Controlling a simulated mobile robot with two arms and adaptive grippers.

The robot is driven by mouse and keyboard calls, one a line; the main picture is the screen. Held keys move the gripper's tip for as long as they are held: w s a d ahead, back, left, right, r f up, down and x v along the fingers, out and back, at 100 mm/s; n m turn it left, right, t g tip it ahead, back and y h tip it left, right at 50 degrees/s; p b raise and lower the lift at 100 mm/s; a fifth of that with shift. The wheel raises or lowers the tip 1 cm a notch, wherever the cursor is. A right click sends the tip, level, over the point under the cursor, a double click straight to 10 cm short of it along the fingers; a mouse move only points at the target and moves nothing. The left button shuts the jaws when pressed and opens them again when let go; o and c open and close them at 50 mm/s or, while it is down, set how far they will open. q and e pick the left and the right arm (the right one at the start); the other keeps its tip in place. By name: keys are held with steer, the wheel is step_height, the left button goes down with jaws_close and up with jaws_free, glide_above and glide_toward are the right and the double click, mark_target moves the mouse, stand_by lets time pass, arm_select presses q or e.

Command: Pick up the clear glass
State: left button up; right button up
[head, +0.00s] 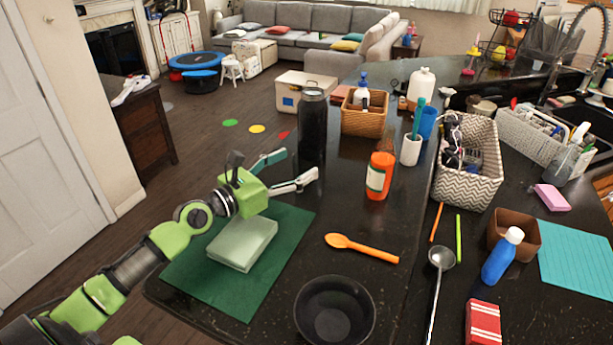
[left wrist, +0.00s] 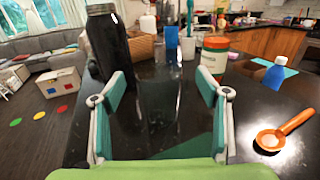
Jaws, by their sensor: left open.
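A faint see-through shape with pale edges, which looks like the clear glass (left wrist: 168,112), shows between my fingers in the left wrist view. Its outline is hard to make out, and I cannot tell whether the fingers touch it. In the head view I cannot clearly pick it out from the dark counter. My left gripper (head: 293,172) is open above the counter, past the green mat, with its fingers pointing right. Both fingers of this gripper (left wrist: 160,98) also show in the left wrist view, spread apart. My right gripper is not in view.
A tall black bottle (head: 313,128) stands close beyond my left fingers. An orange-and-white jar (head: 379,178) stands to their right. A pale block (head: 243,244) lies on the green mat (head: 200,275). An orange spoon (head: 362,248) and a black bowl (head: 334,312) are nearer the front.

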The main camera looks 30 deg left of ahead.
mark_target(307, 158)
arm_select(q)
steer(key=x, duration=0.4)
steer(key=shift+w+f+p, duration=0.1)
steer(key=shift+w+p, duration=0.1)
steer(key=shift+p, duration=0.1)
steer(key=shift+w, duration=0.2)
steer(key=shift+f, duration=0.1)
steer(key=c, duration=1.7)
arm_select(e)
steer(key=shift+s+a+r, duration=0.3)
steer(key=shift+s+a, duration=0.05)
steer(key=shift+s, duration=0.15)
